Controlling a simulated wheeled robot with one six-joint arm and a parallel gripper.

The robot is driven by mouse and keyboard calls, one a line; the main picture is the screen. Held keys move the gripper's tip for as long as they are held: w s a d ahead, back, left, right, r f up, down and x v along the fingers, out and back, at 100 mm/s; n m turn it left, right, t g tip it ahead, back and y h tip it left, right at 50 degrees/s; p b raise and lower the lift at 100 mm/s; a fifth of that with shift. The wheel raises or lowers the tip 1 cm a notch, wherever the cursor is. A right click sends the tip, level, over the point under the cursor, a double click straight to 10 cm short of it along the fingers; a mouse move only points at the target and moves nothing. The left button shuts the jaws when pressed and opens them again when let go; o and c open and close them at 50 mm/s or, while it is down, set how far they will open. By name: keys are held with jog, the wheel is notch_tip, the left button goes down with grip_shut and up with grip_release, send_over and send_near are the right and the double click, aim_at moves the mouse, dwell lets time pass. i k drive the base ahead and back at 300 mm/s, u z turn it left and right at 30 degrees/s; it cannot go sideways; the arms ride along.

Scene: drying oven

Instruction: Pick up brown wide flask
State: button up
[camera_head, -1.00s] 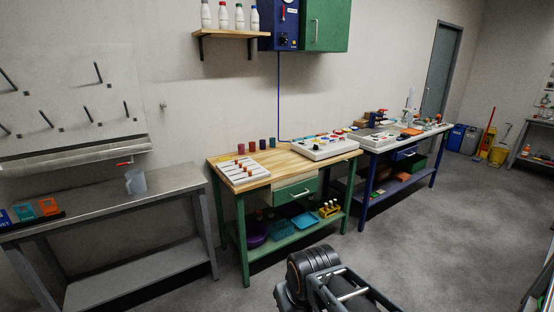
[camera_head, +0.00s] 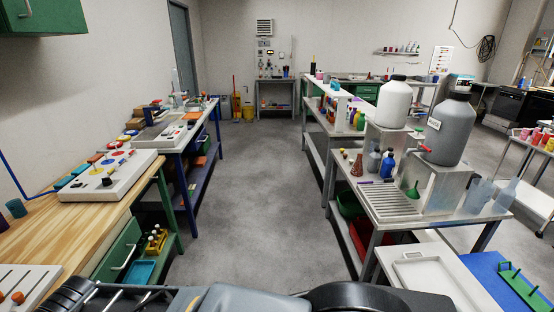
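A small brown flask with a wide base (camera_head: 357,167) stands upright on the metal bench (camera_head: 446,213) at the right. Blue and grey bottles (camera_head: 386,164) stand close to its right. More small brownish bottles (camera_head: 328,106) stand on the bench farther back, too small to tell their shape. Dark links of my arm cross the bottom edge of the view, far from the flask. My gripper's fingers do not show.
A large white jug (camera_head: 393,103) and a large grey jug (camera_head: 449,132) stand on metal stands beside the flask. A slatted metal rack (camera_head: 391,202) lies in front of it. The grey floor aisle (camera_head: 257,170) between the bench rows is clear.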

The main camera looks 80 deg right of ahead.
aim_at(358, 170)
jog(key=z, duration=2.75)
jog(key=i, duration=3.45)
jog(key=z, duration=1.7)
